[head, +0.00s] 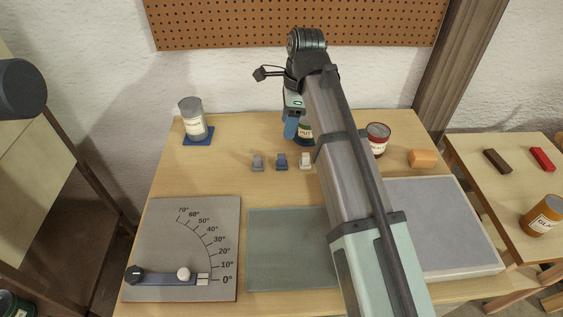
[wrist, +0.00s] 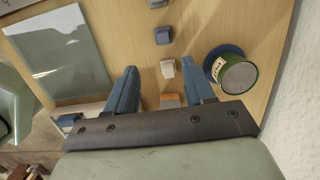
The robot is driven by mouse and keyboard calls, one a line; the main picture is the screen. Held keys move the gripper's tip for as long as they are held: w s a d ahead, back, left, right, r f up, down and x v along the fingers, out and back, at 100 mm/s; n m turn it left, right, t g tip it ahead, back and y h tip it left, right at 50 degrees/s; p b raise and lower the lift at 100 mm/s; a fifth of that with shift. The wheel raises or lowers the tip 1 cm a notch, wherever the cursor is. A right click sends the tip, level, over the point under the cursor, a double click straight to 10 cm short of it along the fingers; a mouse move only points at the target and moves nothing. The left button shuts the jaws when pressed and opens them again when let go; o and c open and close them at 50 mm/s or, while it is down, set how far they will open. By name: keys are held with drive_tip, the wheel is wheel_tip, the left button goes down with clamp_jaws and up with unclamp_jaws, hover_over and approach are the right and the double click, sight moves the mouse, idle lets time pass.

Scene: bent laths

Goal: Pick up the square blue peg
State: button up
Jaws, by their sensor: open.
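The blue peg (head: 282,161) stands on the wooden table, the middle one of a row of three small pegs. In the wrist view it shows as a dark blue block (wrist: 163,36) near the top, beyond the fingertips. A grey peg (head: 257,163) is to its left and a white peg (head: 306,161) to its right in the head view. My gripper (head: 291,130) is above the back of the table, apart from the blue peg. In the wrist view its blue fingers (wrist: 159,67) are spread and hold nothing; the white peg (wrist: 168,68) appears between their tips.
A green can (wrist: 238,75) stands close to my gripper, partly hidden in the head view. A white can (head: 193,120), a red can (head: 377,138) and an orange block (head: 423,158) are also on the table. An angle board (head: 150,225), green mat (head: 285,250) and grey slab (head: 445,220) lie in front.

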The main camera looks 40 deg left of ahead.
hover_over(281, 156)
drive_tip(key=f, duration=0.5)
drive_tip(key=d+f, duration=0.1)
drive_tip(key=f, duration=0.2)
drive_tip(key=shift+w, duration=0.15)
drive_tip(key=shift+a+f, duration=0.15)
drive_tip(key=shift+f, duration=0.75)
drive_tip(key=shift+a+f, duration=0.2)
drive_tip(key=shift+f, duration=0.75)
drive_tip(key=shift+a+f, duration=0.15)
drive_tip(key=shift+f, duration=0.75)
drive_tip(key=shift+c, duration=0.3)
clamp_jaws()
drive_tip(key=shift+r, duration=0.2)
